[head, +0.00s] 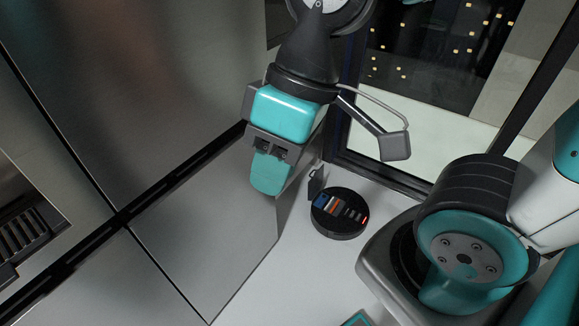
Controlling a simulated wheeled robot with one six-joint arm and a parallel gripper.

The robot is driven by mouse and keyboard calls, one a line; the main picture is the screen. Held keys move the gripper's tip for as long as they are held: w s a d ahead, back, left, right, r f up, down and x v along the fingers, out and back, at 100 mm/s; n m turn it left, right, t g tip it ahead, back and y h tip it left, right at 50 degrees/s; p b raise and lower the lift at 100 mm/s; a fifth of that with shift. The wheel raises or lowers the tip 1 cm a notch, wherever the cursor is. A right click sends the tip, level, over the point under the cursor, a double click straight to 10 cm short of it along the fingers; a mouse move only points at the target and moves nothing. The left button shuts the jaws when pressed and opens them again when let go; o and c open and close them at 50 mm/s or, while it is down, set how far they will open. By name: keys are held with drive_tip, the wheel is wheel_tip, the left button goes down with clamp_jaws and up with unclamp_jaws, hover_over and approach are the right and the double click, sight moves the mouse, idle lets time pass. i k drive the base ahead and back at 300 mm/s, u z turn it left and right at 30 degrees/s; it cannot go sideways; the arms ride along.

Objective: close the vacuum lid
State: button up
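The vacuum (352,228) is a round, dark, low unit on the pale floor, a little right of the middle in the head view. Its top shows blue, orange and pale parts and a small red light. A small dark upright flap (316,183) stands at its back left edge and looks like the raised lid. My gripper (269,178) is above and left of the vacuum in the picture, with a teal fingertip pointing down. It looks apart from the flap. Only one finger shows clearly, so its opening is hidden.
Large metal panels (190,225) fill the left side, with a dark gap along them. A dark-framed window (425,105) stands behind. Pale floor (290,285) is clear in front of the vacuum. My own base and arm parts take up the right side.

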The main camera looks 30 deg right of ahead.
sight(314, 185)
drive_tip(key=z, duration=0.1)
drive_tip(key=i, duration=0.7)
drive_tip(key=z, duration=0.75)
drive_tip(key=i, duration=0.45)
drive_tip(key=z, duration=0.3)
